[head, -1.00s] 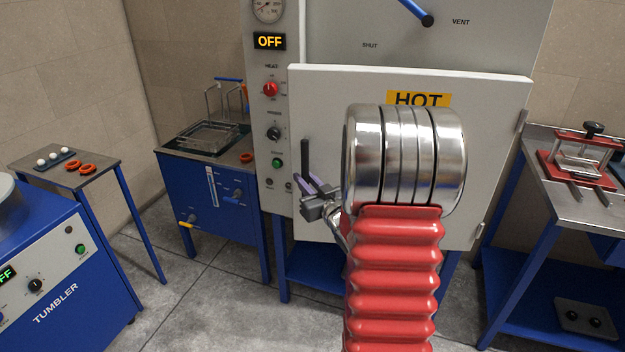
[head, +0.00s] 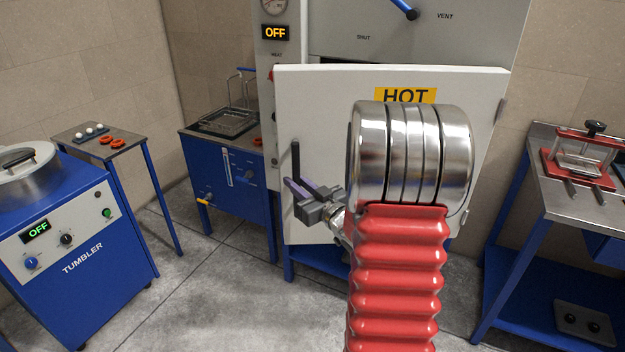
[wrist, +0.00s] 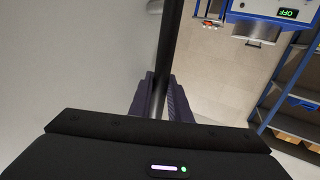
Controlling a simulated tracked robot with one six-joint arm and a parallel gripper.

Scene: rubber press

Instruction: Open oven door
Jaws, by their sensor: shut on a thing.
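The oven door (head: 318,100) is a pale panel with a yellow HOT label. It stands partly open, swung out from the oven front (head: 340,40) on its right-hand hinge side. A black vertical bar handle (head: 296,160) is at its left edge. My gripper (head: 296,190) is shut around the lower part of this handle. In the wrist view the purple-grey fingers (wrist: 161,98) close on both sides of the dark bar. My arm's steel and red parts hide the middle and lower right of the door.
A blue tumbler (head: 80,235) stands at the left, and a small table (head: 130,142) behind it. A blue bath unit (head: 225,185) is left of the door. A steel bench with a red press (head: 580,165) is at the right. Floor (head: 220,290) at front left is clear.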

